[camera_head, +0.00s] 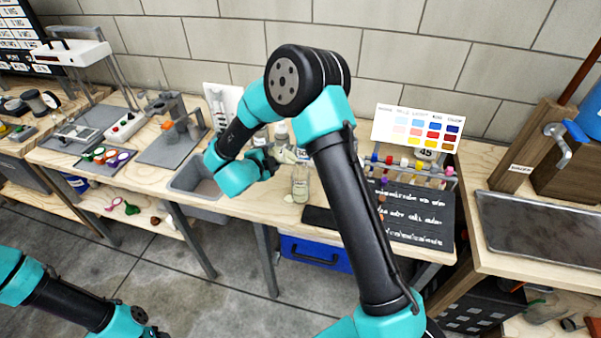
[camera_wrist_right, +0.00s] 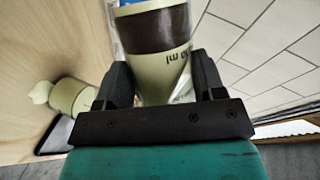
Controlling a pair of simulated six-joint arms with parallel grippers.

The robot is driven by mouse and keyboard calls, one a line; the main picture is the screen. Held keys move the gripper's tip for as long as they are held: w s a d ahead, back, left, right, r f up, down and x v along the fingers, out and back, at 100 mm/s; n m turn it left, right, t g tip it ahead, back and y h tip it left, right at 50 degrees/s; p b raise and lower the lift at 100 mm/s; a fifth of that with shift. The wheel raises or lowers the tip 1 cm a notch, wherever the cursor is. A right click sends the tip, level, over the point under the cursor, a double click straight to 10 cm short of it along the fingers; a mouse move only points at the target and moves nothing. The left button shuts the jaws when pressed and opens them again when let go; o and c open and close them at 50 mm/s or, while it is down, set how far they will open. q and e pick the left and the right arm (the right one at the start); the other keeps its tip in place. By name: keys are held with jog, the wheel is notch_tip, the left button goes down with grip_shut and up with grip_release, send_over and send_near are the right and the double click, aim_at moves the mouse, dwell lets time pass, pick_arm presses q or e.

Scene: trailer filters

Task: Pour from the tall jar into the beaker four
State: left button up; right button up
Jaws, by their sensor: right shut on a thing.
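My right gripper (camera_head: 276,156) is above the middle of the bench, beside the grey basin. In the right wrist view its fingers (camera_wrist_right: 165,88) are shut on a pale container (camera_wrist_right: 162,70) with a dark band and partly hidden lettering ending in "ml". I cannot tell whether this is the tall jar or a beaker. In the head view only a small pale part of it shows at the fingers. A clear bottle-like vessel with a pale label (camera_head: 300,188) stands on the bench below and right of the gripper. Beaker four cannot be identified. My left gripper is out of view.
The grey basin (camera_head: 185,181) is left of the right gripper. A black written board (camera_head: 418,222) and a rack of coloured vials (camera_head: 440,177) are to the right, with a colour chart (camera_head: 415,128) behind. A metal tray (camera_head: 540,232) lies on the far right bench.

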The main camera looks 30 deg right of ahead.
jog(key=shift+r, duration=0.1)
dwell(0.3)
jog(key=shift+f+n+g, duration=0.4)
jog(key=shift+f+n, duration=0.1)
jog(key=shift+f, duration=0.25)
jog(key=shift+s+d+r+n, duration=0.1)
jog(key=shift+s+r+n, duration=0.05)
jog(key=shift+n, duration=0.15)
jog(key=shift+s+n+g, duration=0.15)
jog(key=shift+n+g, duration=0.25)
jog(key=shift+f+n+g, duration=0.4)
jog(key=shift+f+n, duration=0.1)
jog(key=shift+f, duration=0.05)
jog(key=shift+f, duration=0.1)
